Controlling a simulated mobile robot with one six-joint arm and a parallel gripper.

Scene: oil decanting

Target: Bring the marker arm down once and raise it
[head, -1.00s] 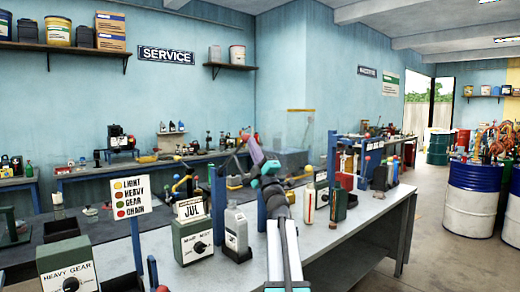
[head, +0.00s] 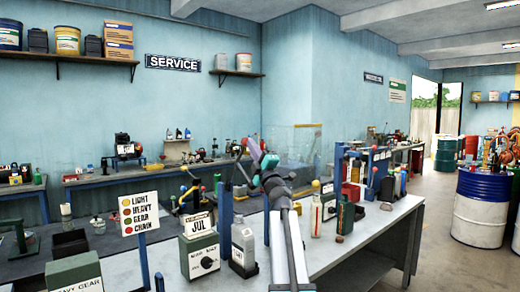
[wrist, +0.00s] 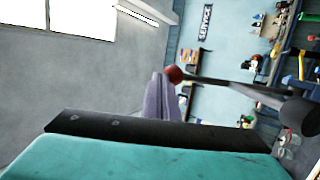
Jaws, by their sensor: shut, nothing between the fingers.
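A dark lever with a red ball knob (wrist: 173,73) shows in the wrist view and looks like the marker arm. Its rod (wrist: 235,86) runs right to a dark cylindrical end (wrist: 298,111). My gripper (wrist: 160,100) has its purple fingers together and empty, with the knob just beyond their tips; I cannot tell whether they touch. In the head view my gripper (head: 256,152) is raised above the bench, near a small red knob (head: 244,139). What holds the lever up is partly hidden by my arm.
On the grey bench (head: 340,235) stand a green box with a JUL card (head: 199,222), a grey bottle (head: 243,246) and a colour-list sign (head: 139,213). Blue posts and bottles stand right of my arm. The bench's right front is clear.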

